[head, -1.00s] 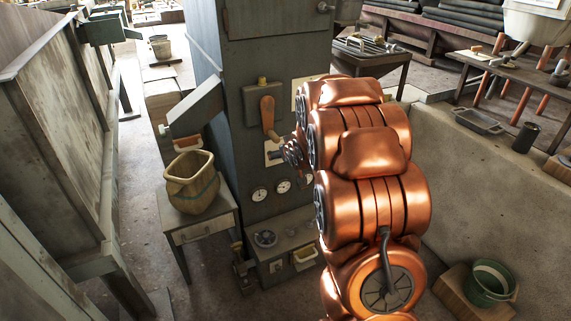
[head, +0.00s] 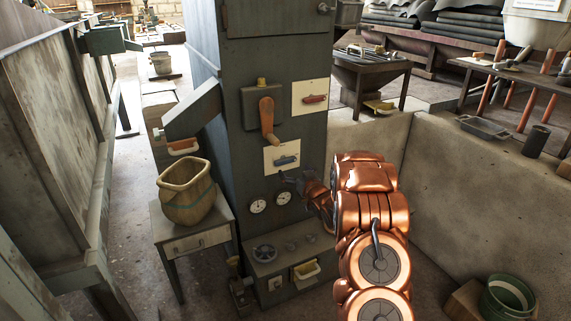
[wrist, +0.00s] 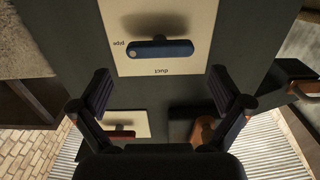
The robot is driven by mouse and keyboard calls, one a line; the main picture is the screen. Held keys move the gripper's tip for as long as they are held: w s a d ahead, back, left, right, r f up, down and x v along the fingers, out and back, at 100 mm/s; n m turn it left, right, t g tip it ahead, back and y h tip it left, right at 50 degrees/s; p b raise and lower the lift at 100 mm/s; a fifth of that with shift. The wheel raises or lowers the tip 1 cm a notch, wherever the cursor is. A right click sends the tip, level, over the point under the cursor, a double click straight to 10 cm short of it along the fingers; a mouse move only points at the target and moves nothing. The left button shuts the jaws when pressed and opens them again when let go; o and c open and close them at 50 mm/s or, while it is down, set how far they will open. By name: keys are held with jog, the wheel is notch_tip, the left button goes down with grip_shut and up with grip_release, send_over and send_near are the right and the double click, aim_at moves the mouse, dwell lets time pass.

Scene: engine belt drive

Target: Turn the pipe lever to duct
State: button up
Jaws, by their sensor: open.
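The pipe lever is a blue bar (head: 287,161) on a white plate (head: 270,166) on the grey cabinet front. In the wrist view, which is upside down, the blue lever (wrist: 160,49) lies level across its plate (wrist: 205,15). An upside-down "pipe" label is at its left end and "duct" is below it. My gripper (head: 297,183) is just below and right of the plate in the head view. In the wrist view my gripper (wrist: 160,92) has its two fingers spread, with nothing between them and apart from the lever.
A red lever (head: 314,99) on another white plate is up and right of the blue one. An orange handle (head: 267,117) is above left. Gauges (head: 258,206) are below. A small table (head: 196,235) with a pot (head: 187,193) stands left; a concrete wall (head: 470,185) is right.

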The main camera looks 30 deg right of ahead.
aim_at(287, 162)
jog(key=shift+w+d+b, duration=0.15)
jog(key=shift+w+b, duration=0.1)
jog(key=shift+w, duration=1.55)
jog(key=shift+w+d+b, duration=0.15)
jog(key=shift+w+b, duration=0.1)
jog(key=shift+w, duration=1.55)
jog(key=c, duration=0.8)
